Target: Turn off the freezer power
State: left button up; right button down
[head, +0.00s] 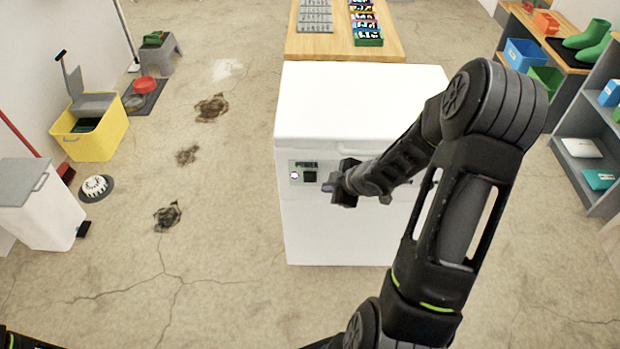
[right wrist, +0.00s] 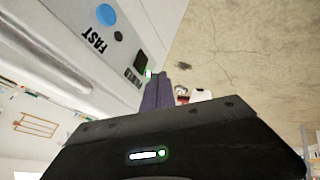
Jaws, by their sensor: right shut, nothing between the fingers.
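The white chest freezer (head: 340,105) stands ahead with its lid closed. Its control panel (head: 303,165) is on the upper left of the front, with a pale round knob (head: 294,175) and a dark square (head: 310,177). In the right wrist view the panel shows a blue round button (right wrist: 106,14), the word FAST, a dark rectangular piece (right wrist: 140,60) and a lit green light (right wrist: 148,73). My right gripper (head: 328,188) is shut and empty, just right of the dark square. Its purple fingertips (right wrist: 157,92) appear close to the green light; contact cannot be told. My left gripper is not in view.
A wooden table (head: 330,46) with trays stands behind the freezer. A yellow bin (head: 92,140) and a white pedal bin (head: 40,205) are at left. Shelves (head: 590,150) stand at right. The stained, cracked floor left of the freezer is free.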

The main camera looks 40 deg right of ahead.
jog(key=shift+f, duration=0.1)
send_near(314, 178)
jog(key=w+a+f, duration=0.3)
jog(key=f, duration=0.1)
jog(key=shift+w+d+f, duration=0.15)
jog(key=shift+w+d, duration=0.1)
jog(key=shift+d, duration=0.15)
jog(key=shift+w+d+f, duration=0.1)
jog(key=shift+w+d, duration=0.05)
jog(key=shift+w, duration=0.1)
